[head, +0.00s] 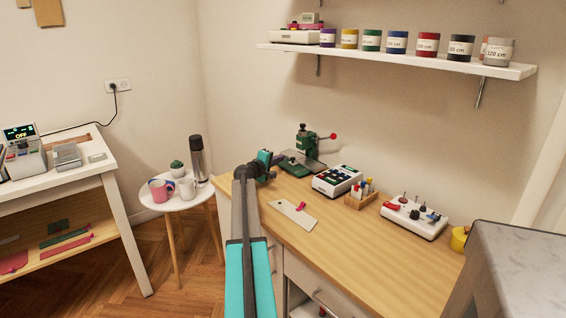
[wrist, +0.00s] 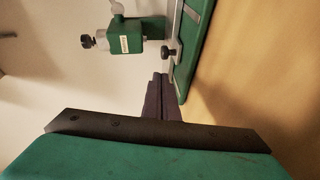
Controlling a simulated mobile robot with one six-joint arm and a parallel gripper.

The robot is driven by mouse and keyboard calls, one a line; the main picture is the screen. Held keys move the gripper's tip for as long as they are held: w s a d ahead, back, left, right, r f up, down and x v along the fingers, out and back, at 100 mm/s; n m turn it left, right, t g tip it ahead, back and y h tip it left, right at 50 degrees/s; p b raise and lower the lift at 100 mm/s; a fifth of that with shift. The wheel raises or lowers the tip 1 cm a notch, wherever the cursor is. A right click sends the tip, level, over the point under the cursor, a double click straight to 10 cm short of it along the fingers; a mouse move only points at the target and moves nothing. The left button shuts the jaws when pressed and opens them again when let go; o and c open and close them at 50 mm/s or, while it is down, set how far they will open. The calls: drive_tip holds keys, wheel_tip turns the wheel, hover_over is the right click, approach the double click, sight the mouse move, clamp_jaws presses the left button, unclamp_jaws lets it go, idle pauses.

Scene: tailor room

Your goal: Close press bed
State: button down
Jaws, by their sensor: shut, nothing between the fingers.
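The green press (head: 302,143) with a red-knobbed lever stands at the back of the wooden workbench, against the wall. Its flat green bed (head: 296,165) lies at its foot, partly hidden by my arm. In the wrist view the press head (wrist: 135,36) has dark knobs and appears sideways. The bed (wrist: 195,62) runs down beside it as a long green plate with a grey rail. My gripper (wrist: 160,78) is shut and empty, its dark fingertips close to the bed's edge. I cannot tell whether they touch it. In the head view my gripper (head: 278,158) is just left of the press.
On the bench (head: 345,258), right of the press, are a white keypad device (head: 337,180), a wooden box of colourful items (head: 361,195) and a white tray (head: 414,216). A pale board (head: 293,213) lies in front. A round stool (head: 178,203) holds cups and a flask.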

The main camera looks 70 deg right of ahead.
drive_tip(key=shift+w+b+v, duration=0.15)
drive_tip(key=shift+v, duration=2.5)
drive_tip(key=shift+w+b+v, duration=0.1)
drive_tip(key=shift+b+v, duration=0.05)
drive_tip(key=shift+v, duration=2.55)
drive_tip(key=shift+d+r, duration=0.1)
